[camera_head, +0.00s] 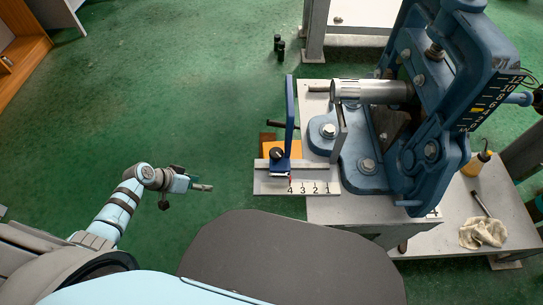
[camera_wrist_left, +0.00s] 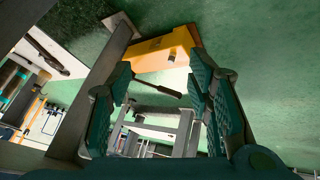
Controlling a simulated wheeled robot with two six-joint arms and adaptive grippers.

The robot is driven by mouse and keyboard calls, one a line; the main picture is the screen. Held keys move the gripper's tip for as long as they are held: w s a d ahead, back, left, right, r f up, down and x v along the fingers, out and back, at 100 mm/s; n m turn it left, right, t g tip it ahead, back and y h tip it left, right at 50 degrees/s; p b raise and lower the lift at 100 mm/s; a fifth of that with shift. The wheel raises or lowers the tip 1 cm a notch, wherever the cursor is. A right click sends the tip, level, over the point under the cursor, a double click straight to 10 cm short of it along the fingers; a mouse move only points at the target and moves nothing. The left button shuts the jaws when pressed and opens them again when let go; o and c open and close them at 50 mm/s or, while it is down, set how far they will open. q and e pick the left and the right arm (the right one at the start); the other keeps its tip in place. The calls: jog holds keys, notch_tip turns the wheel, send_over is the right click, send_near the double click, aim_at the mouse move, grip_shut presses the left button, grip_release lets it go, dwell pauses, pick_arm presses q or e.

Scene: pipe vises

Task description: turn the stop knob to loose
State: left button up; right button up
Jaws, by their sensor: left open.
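The stop knob (camera_head: 277,154) is a small black knob at the foot of the upright blue stop plate (camera_head: 289,110). The stop sits on a pale scale bar (camera_head: 311,187) marked 4 to 1, with a small red pointer near the 4. My left gripper (camera_head: 186,194) is open and empty, to the left of the knob and apart from it. In the left wrist view, the open fingers (camera_wrist_left: 162,95) frame an orange-yellow block (camera_wrist_left: 165,48) and a dark rod. My right gripper is out of view.
A blue pipe vise (camera_head: 420,115) with a metal pipe (camera_head: 372,91) stands on a grey bench right of the stop. An orange block (camera_head: 295,149) is behind the scale bar. A rag (camera_head: 483,232) lies at the right. Green floor between gripper and bench is clear.

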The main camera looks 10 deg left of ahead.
aim_at(272, 152)
pick_arm(q)
jog(key=w+d+r+m+h+b, duration=0.1)
jog(key=w+d+r+m+h, duration=0.15)
jog(key=r, duration=0.35)
jog(key=w+d+r+m+h, duration=0.1)
jog(key=w+r+m, duration=0.15)
jog(key=r, duration=0.35)
jog(key=s+d+r+m+g+h+b, duration=0.1)
jog(key=s+d+r+m+h, duration=0.15)
jog(key=r, duration=0.35)
jog(key=s+d+r+m+g+h, duration=0.1)
jog(key=d+r+m, duration=0.1)
jog(key=r+m, duration=0.3)
jog(key=s+d+r+m+g+h+b, duration=0.1)
jog(key=s+d+r+m+g+h, duration=0.1)
jog(key=r, duration=0.6)
jog(key=shift+t, duration=0.3)
jog(key=x, duration=1.2)
jog(key=shift+w+d+f+b, duration=0.2)
jog(key=shift+w+d+b, duration=0.1)
jog(key=shift+w+b, duration=0.15)
jog(key=shift+w+d+f, duration=0.1)
jog(key=shift+d+f, duration=0.15)
jog(key=shift+d, duration=0.2)
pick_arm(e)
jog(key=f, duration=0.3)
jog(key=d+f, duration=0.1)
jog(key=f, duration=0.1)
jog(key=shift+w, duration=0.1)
